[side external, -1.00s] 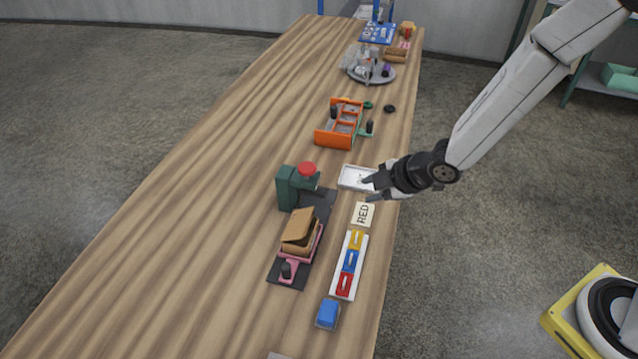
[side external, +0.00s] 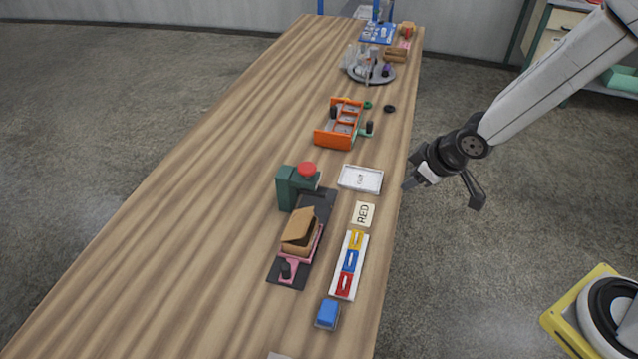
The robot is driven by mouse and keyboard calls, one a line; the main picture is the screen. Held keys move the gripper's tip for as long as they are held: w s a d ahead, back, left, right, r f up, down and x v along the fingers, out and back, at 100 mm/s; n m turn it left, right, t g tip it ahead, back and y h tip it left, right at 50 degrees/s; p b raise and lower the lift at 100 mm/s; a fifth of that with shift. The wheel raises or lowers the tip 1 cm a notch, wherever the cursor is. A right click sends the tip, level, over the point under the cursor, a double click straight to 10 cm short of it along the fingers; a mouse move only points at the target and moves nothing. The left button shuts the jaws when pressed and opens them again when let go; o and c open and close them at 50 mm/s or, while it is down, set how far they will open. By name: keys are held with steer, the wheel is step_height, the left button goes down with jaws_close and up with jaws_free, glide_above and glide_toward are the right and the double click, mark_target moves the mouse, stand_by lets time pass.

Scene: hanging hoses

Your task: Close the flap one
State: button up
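A small brown cardboard box (side external: 299,247) sits on a pink carrier (side external: 304,258) on a dark base plate. Its flap (side external: 299,225) is tilted up, leaving a dark gap at the right side. Which flap is number one cannot be told. My gripper (side external: 442,193) is open and empty, with its fingers spread wide. It hangs past the table's right edge, well to the right of the box and apart from it.
A green press with a red button (side external: 307,169) stands just behind the box. The table's left side is clear.

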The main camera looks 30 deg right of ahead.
steer(key=shift+s+d+r+m+g+h, duration=0.15)
steer(key=shift+s+d+r+m+g, duration=0.3)
steer(key=shift+m, duration=0.6)
steer(key=shift+s+d+r+m+g+h, duration=0.1)
steer(key=shift+s+d+r+m+h, duration=0.1)
steer(key=shift+s+d+m, duration=0.7)
steer(key=shift+s+d+r+m+g+h, duration=0.2)
steer(key=shift+s+m, duration=0.3)
steer(key=shift+m, duration=0.75)
steer(key=m+t+y, duration=0.4)
steer(key=m+y, duration=0.4)
glide_toward(309, 221)
steer(key=x, duration=0.3)
steer(key=shift+s+r+g, duration=0.1)
steer(key=shift+r+g, duration=0.1)
steer(key=shift+g, duration=0.05)
steer(key=shift+x, duration=3.9)
